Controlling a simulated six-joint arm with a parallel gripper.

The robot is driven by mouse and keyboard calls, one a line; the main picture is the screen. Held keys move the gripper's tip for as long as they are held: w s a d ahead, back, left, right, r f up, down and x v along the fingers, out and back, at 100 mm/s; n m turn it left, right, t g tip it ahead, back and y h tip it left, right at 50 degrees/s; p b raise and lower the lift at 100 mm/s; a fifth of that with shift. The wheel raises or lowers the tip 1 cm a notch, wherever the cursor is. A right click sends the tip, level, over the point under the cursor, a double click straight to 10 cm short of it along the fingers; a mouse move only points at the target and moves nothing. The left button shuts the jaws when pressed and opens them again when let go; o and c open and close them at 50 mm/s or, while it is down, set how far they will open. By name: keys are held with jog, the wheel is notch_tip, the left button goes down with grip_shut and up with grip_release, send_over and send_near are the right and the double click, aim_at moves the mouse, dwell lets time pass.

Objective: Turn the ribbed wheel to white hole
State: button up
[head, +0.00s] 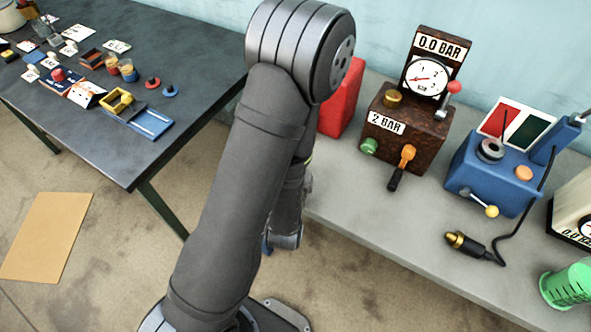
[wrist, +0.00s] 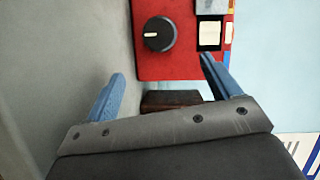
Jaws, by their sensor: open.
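In the wrist view, a round black knob (wrist: 160,34) with a white pointer line sits on the face of a red box (wrist: 150,68). Its edge looks finely ribbed; the line points left. No white hole can be made out beside it. My gripper (wrist: 160,66) is open and empty, one blue finger on each side, with the knob ahead between them in the picture and not touched. In the head view, the red box (head: 342,98) is partly hidden by my arm, and its knob does not show. A grey round wheel (head: 490,150) tops a blue box (head: 488,180).
A brown box with a gauge (head: 407,125) stands right of the red box on the grey bench (head: 370,230). A dark table (head: 190,60) with small items is left. A dark brown block (wrist: 170,100) shows between my fingers.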

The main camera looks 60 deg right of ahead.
jog(key=shift+v, duration=2.3)
jog(key=x, duration=1.7)
jog(key=shift+w+d, duration=0.15)
